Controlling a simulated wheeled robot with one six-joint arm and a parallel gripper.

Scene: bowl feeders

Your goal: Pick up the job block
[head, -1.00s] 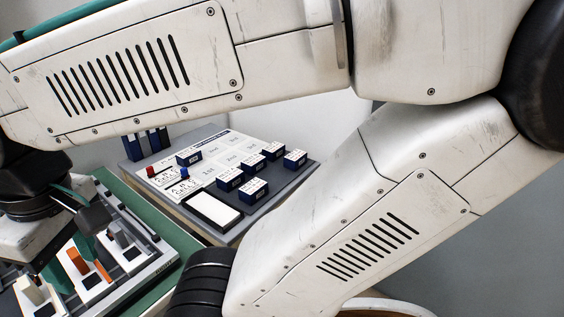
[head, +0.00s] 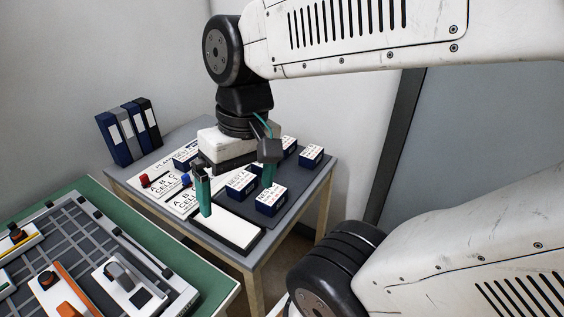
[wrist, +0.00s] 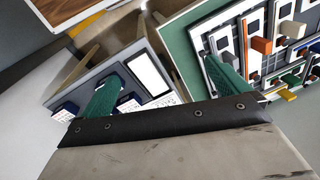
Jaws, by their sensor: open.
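Several dark blue blocks with white printed tops stand on the grey planning table; I cannot tell which is the job block. One block (head: 271,201) is at the front of a dark tray, with another block (head: 240,186) just behind it and a further block (head: 311,156) to the right. My gripper (head: 237,195) is open and empty, its two green fingers pointing down above the table. The right finger is close to the front blocks; the left one is over the white pad (head: 222,226). The gripper hides part of the tray. In the wrist view, a blue block (wrist: 66,111) shows beside one finger.
A red knob (head: 145,181) and a blue knob (head: 186,179) sit on printed cards. A green bench (head: 96,187) with a gridded fixture is at the left. A wall is close behind.

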